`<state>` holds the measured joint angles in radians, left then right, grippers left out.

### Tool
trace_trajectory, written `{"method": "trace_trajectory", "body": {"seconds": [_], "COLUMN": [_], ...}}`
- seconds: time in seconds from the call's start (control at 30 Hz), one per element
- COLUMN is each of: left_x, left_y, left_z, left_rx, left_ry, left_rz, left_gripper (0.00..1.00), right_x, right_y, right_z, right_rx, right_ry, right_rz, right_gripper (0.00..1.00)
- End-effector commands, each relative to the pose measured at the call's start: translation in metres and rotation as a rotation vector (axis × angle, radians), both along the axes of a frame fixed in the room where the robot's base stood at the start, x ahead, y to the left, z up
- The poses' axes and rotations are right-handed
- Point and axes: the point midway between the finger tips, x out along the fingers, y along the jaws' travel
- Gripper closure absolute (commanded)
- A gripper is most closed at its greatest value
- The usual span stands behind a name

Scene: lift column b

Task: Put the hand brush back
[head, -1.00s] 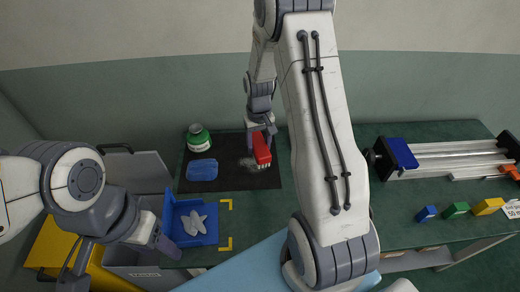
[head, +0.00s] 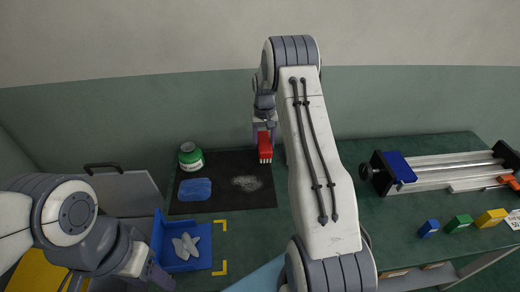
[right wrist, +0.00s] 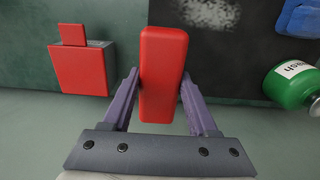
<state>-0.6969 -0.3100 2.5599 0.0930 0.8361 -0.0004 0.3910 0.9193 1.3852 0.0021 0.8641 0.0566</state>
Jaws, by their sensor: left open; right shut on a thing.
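The red hand brush (head: 264,146) is in my right gripper (head: 264,124), above the back right edge of the black mat, with its pale bristles pointing down. In the right wrist view the brush (right wrist: 162,75) sits between the two purple fingers, which close on its sides. A red block-like piece with a smaller red tab (right wrist: 82,68) is left of the brush there, apart from it; my arm hides that spot in the head view. My left gripper (head: 150,275) is open at the lower left, beside the blue tray; its fingertips show only partly.
The black mat (head: 222,200) bears a pale powder patch (head: 247,183), a blue sponge (head: 195,189) and a green jar (head: 190,156). The blue tray (head: 158,240) holds grey pieces. At right are a rail device (head: 440,170) and coloured blocks (head: 458,223). Bench right of my right arm is partly clear.

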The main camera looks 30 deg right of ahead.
Motion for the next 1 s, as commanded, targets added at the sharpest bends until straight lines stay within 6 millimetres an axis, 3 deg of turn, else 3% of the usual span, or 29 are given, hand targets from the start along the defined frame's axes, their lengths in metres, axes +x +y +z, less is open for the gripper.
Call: {"method": "trace_trajectory", "body": {"seconds": [0.17,0.5,0.9,0.93,1.0], "left_x": [0.000,0.000,0.000,0.000,0.000], "left_y": [0.000,0.000,0.000,0.000,0.000], "left_z": [0.004,0.014,0.010,0.011,0.011], "left_rx": [0.000,0.000,0.000,0.000,0.000], "left_ry": [0.000,0.000,0.000,0.000,0.000], "left_rz": [0.000,0.000,0.000,0.000,0.000], "left_gripper": [0.46,0.46,0.46,0.46,0.46], "right_x": [0.015,0.015,0.015,0.015,0.015], "right_y": [0.008,0.008,0.008,0.008,0.008], "right_z": [-0.010,-0.049,-0.055,-0.054,-0.054], "right_rx": [0.000,0.000,0.000,0.000,0.000], "right_ry": [-0.001,0.000,-0.001,-0.001,-0.001], "right_rz": [0.000,-0.001,-0.001,-0.001,-0.001], "right_gripper": [1.00,1.00,1.00,0.29,0.11]}}
